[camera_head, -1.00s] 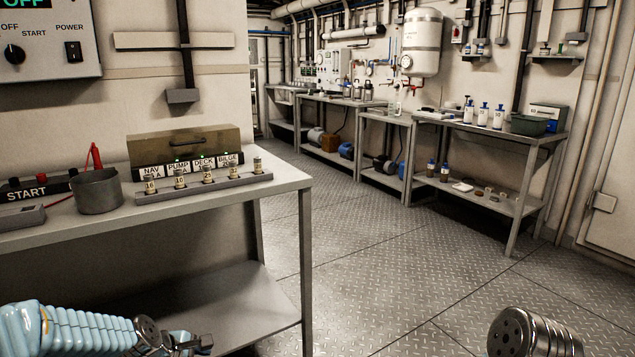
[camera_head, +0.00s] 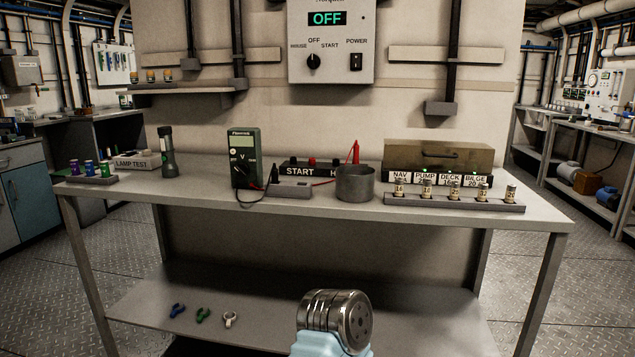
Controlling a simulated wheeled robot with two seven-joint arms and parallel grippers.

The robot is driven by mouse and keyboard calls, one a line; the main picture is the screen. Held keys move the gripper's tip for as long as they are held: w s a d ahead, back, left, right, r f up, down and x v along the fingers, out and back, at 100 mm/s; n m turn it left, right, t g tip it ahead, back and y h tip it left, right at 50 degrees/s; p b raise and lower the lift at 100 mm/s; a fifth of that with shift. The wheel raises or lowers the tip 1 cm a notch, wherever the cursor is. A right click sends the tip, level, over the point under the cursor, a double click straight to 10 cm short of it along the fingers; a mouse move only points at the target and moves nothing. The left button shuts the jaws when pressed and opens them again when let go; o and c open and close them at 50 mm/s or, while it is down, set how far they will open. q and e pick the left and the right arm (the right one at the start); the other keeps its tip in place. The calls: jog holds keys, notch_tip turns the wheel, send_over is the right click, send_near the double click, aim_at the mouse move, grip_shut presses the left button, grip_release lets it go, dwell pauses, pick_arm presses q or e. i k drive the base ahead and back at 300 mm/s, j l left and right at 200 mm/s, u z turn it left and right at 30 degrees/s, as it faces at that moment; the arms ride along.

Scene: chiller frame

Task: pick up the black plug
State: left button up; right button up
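A green multimeter (camera_head: 244,158) stands upright on the bench. A black lead runs from its base and loops over the bench edge, up to a small upright black piece (camera_head: 274,174) just right of the meter. This may be the black plug, but it is too small to be sure. Neither of my grippers shows; only a metal joint and light blue link of one of my arms appear at the bottom centre, below the bench top.
The bench (camera_head: 290,207) also holds a START strip (camera_head: 299,170), a torch (camera_head: 167,153), a rack of labelled fuse-like cylinders (camera_head: 455,201) and a brown box (camera_head: 438,157). An OFF control panel (camera_head: 331,42) hangs above. Coloured small pieces lie on the lower shelf (camera_head: 262,300).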

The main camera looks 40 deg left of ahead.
aim_at(275, 175)
jog(key=u, duration=1.65)
